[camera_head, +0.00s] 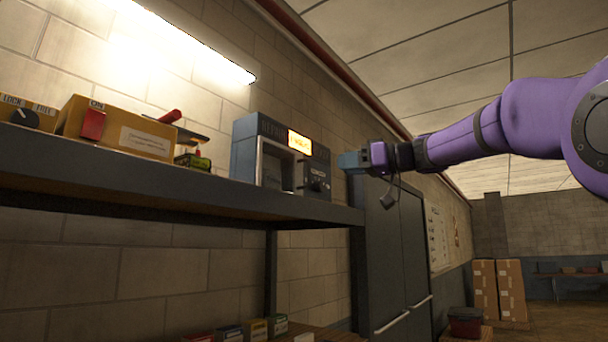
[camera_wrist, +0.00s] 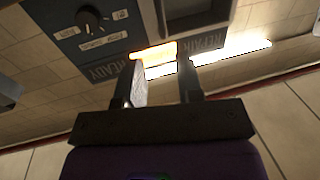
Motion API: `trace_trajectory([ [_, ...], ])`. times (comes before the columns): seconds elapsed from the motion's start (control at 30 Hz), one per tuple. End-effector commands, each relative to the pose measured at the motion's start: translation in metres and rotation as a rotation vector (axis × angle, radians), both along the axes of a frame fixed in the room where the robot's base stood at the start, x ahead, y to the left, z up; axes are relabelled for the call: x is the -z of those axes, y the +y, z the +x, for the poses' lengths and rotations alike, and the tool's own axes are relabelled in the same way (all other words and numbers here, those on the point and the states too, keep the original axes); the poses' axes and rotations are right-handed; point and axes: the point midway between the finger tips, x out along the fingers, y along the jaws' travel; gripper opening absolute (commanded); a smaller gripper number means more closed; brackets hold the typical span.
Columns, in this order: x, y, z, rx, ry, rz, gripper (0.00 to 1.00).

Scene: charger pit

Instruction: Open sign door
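The lit orange sign (camera_head: 299,142) is on the upper front of a blue-grey charger box (camera_head: 243,158) on the shelf. Its small lettering is not readable. In the wrist view, the picture is turned over, and the bright sign (camera_wrist: 153,52) shows just beyond my fingertips, between the words READY and REPAIR. My gripper (camera_head: 349,162) is in front of the box, to its right in the head view. I cannot tell whether a fingertip touches the sign.
The box has a black knob (camera_wrist: 89,18) and an open bay (camera_head: 276,166). A yellow box (camera_head: 118,128) with a red switch stands left on the shelf (camera_head: 170,195). A tall dark cabinet (camera_head: 385,255) stands right of the shelf. Cardboard boxes (camera_head: 498,290) stand far back.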

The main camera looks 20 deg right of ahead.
Motion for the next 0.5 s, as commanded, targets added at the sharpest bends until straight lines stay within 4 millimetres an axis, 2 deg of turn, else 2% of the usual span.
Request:
trace_trajectory([
  [0.5,0.001,0.060,0.054,-0.003,0.004,0.001,0.34],
])
